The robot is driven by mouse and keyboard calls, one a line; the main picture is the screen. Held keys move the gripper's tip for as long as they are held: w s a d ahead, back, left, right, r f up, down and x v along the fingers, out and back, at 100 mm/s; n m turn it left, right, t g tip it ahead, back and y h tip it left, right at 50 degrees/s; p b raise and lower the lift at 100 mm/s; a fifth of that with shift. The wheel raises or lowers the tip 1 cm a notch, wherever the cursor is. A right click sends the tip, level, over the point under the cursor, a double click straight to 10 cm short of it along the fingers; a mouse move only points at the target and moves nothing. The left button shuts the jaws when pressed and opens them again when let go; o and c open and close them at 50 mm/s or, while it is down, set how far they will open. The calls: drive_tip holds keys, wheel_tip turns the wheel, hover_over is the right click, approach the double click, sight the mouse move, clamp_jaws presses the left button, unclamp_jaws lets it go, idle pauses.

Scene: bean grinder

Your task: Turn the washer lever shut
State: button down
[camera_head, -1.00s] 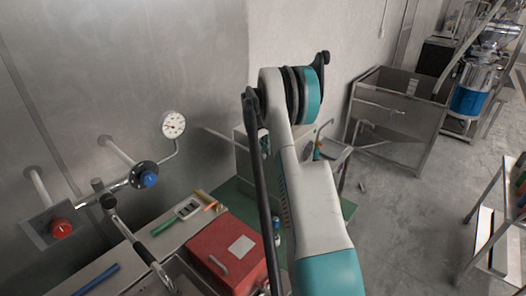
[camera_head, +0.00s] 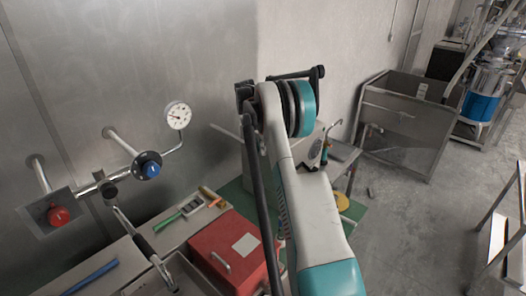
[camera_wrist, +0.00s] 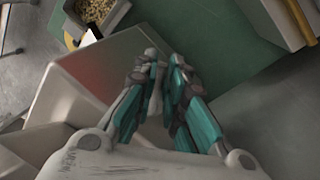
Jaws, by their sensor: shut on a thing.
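In the wrist view, the two teal and grey fingers of my gripper (camera_wrist: 158,75) are closed around a slim grey piece with a rounded end, which looks like the washer lever (camera_wrist: 152,54). Most of it is hidden between the fingers. A pale grey, slanted metal body, likely the washer (camera_wrist: 95,85), lies to the left and below the fingers, with a reddish reflection on it. In the head view my arm hides my gripper and the lever. Part of a grey machine body (camera_head: 312,148) shows just right of my arm.
A red box (camera_head: 222,252) stands on the bench left of my arm. Wall pipes carry a gauge (camera_head: 178,115), a blue knob (camera_head: 150,168) and a red knob (camera_head: 58,215). A steel bin (camera_head: 405,115) stands at the back. In the wrist view, a bean container (camera_wrist: 98,14) is at the top.

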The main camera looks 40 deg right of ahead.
drive_tip(key=shift+w+a+m+y+b, duration=0.15)
drive_tip(key=shift+w+m, duration=0.4)
drive_tip(key=shift+m, duration=0.5)
drive_tip(key=shift+w+a+m+y+b, duration=0.15)
drive_tip(key=shift+w+m, duration=0.35)
drive_tip(key=shift+m, duration=0.5)
drive_tip(key=shift+w+a+m+y+b, duration=0.1)
drive_tip(key=shift+w+m+y, duration=0.1)
drive_tip(key=shift+w+m, duration=0.6)
drive_tip(key=shift+s+m, duration=0.2)
drive_tip(key=shift+m, duration=0.15)
drive_tip(key=c, duration=1.9)
unclamp_jaws()
drive_tip(key=shift+w+a+r, duration=0.1)
drive_tip(key=shift+w+r, duration=0.15)
drive_tip(key=shift+r, duration=1)
drive_tip(key=shift+w+d+r, duration=0.1)
drive_tip(key=shift+w+r, duration=0.15)
drive_tip(key=shift+r, duration=0.95)
drive_tip(key=shift+w+a+r, duration=0.1)
drive_tip(key=shift+w+r, duration=0.15)
drive_tip(key=shift+r, duration=1)
